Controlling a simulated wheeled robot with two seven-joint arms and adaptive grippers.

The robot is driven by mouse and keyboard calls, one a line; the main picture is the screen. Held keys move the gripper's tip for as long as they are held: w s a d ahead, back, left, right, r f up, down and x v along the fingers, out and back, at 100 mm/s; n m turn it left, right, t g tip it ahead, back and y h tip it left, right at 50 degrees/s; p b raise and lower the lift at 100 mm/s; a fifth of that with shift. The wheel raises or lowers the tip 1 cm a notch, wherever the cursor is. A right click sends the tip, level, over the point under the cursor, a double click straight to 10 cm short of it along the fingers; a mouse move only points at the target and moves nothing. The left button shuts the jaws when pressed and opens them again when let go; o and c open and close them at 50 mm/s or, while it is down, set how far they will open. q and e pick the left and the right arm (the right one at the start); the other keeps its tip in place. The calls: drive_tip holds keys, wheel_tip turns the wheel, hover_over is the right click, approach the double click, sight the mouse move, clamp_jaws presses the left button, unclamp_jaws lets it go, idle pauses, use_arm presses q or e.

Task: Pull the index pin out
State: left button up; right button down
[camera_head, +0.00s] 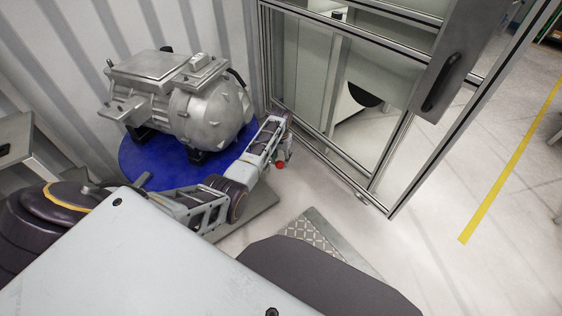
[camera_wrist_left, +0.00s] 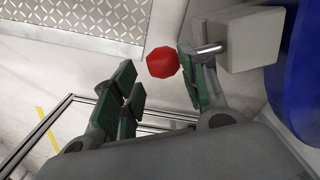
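The index pin's red knob (camera_head: 280,165) shows beside the blue round turntable (camera_head: 135,160). In the left wrist view the red knob (camera_wrist_left: 162,62) sits beside a light grey block (camera_wrist_left: 252,38), with a short metal rod (camera_wrist_left: 207,50) at the block's side. My left gripper (camera_head: 285,152) is at the knob. In the left wrist view its green-padded fingers (camera_wrist_left: 157,65) are apart, with the knob between the tips and closer to the right finger. I cannot tell whether that finger touches it. The rest of the pin is hidden. My right gripper is not in view.
A grey motor-like drive unit (camera_head: 200,105) stands on the turntable. A metal-framed cabinet with a door (camera_head: 400,120) stands to the right. A tread plate (camera_head: 315,235) lies on the floor in front. Open floor lies to the right, with a yellow line (camera_head: 510,165).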

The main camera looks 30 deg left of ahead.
sight(281, 163)
use_arm(q)
wheel_tip(281, 163, up, 9)
drive_tip(key=shift+f, duration=0.15)
idle(0.4)
drive_tip(key=shift+s+f, duration=0.1)
idle(0.4)
